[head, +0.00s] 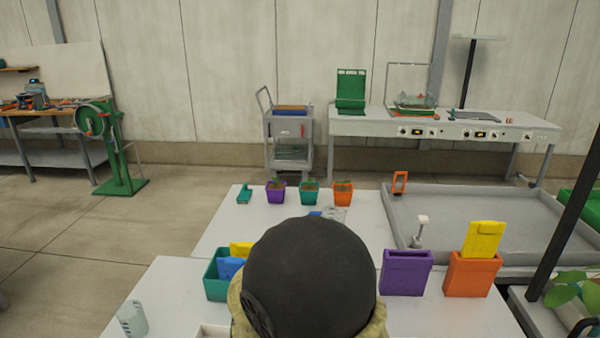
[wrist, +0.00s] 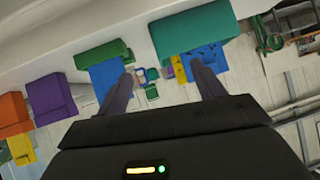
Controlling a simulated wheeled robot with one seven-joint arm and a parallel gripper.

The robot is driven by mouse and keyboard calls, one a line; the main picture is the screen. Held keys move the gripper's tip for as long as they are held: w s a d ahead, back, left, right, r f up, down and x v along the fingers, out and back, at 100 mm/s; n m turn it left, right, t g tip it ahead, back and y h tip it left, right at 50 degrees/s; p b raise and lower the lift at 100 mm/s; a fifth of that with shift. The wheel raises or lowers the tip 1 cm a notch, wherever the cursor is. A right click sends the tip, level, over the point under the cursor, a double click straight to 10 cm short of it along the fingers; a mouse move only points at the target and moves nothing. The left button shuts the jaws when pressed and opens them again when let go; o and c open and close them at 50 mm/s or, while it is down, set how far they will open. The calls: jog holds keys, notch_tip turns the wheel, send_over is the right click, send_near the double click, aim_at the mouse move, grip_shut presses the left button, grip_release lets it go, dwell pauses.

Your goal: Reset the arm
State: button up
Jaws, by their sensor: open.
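My gripper (wrist: 162,74) shows in the wrist view with its two dark fingers spread apart. Nothing sits between the fingertips; the bins and small items beyond them are in the background. In the head view my gripper is hidden, and a large dark rounded part of my arm covers the lower middle.
On the white table, a teal bin (head: 216,283) holds yellow and blue cards. A purple bin (head: 406,272) stands beside an orange bin (head: 470,276) with a yellow card (head: 483,240). A green bin (wrist: 103,53) holds a blue card. A glass beaker (head: 132,318) stands front left.

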jog(key=s+d+r+g+h, duration=0.1)
jog(key=s+d+g, duration=0.4)
jog(key=d, duration=0.7)
jog(key=s+d+g, duration=0.3)
jog(key=s+d, duration=0.5)
jog(key=d, duration=0.4)
notch_tip(320, 180, up, 12)
jog(key=p, duration=1.2)
jog(key=shift+r+n, duration=0.25)
jog(key=shift+n, duration=0.15)
jog(key=shift+s+a, duration=0.1)
jog(key=shift+s, duration=0.05)
